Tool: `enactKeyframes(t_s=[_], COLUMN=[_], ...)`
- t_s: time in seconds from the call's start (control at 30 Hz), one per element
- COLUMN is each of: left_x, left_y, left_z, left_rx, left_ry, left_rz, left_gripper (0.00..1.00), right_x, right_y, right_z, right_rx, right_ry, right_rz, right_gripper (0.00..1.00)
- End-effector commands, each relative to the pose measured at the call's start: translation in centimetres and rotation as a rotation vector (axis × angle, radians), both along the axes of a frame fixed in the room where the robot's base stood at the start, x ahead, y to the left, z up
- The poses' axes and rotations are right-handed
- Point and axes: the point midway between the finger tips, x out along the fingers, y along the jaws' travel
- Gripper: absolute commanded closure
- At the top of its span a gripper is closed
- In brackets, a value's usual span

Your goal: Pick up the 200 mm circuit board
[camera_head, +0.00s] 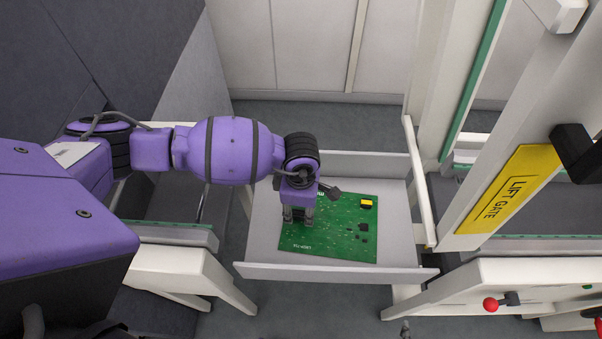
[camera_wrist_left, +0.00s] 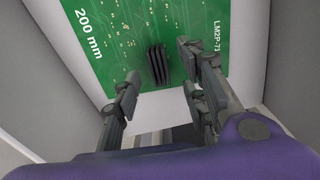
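The circuit board (camera_head: 345,235) is green with white print and lies flat in a light grey tray (camera_head: 400,215). In the left wrist view the board (camera_wrist_left: 110,45) carries the print "200 mm", and a black finned part (camera_wrist_left: 158,65) stands up from it near its edge. My left gripper (camera_head: 298,218) points down over the left part of the board. In the left wrist view its fingers (camera_wrist_left: 160,84) are spread apart, with the black part showing between them and nothing held. I cannot tell how far the fingertips are above the board. My right gripper is not in view.
The tray has raised walls at the back and front. A white frame with a yellow "LIFT GATE" sign (camera_head: 507,190) stands at the right, with a black block (camera_head: 577,153) on it. A red knob (camera_head: 491,304) sits at the lower right.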

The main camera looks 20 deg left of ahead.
Motion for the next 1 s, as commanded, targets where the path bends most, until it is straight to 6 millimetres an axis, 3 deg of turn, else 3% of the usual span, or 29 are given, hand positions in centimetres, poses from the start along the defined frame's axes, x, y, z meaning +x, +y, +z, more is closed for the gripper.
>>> enactKeyframes(t_s=[0.2, 0.43, 0.73, 1.0], left_x=[0.3, 0.4, 0.4, 0.4], left_y=[-0.1, -0.1, -0.1, -0.2], left_z=[-2.1, -2.2, -2.1, -2.0], left_rx=[-0.001, -0.001, -0.001, -0.003], left_ry=[-0.005, -0.007, -0.007, -0.009], left_rz=[-0.001, -0.002, -0.001, -0.002], left_gripper=[0.61, 0.61, 1.0, 1.0], right_x=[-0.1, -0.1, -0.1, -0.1], right_y=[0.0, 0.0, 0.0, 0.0], right_z=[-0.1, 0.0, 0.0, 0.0], right_rx=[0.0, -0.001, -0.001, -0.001], right_ry=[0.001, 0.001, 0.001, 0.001], right_rz=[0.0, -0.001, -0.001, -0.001], right_gripper=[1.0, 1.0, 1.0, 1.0])
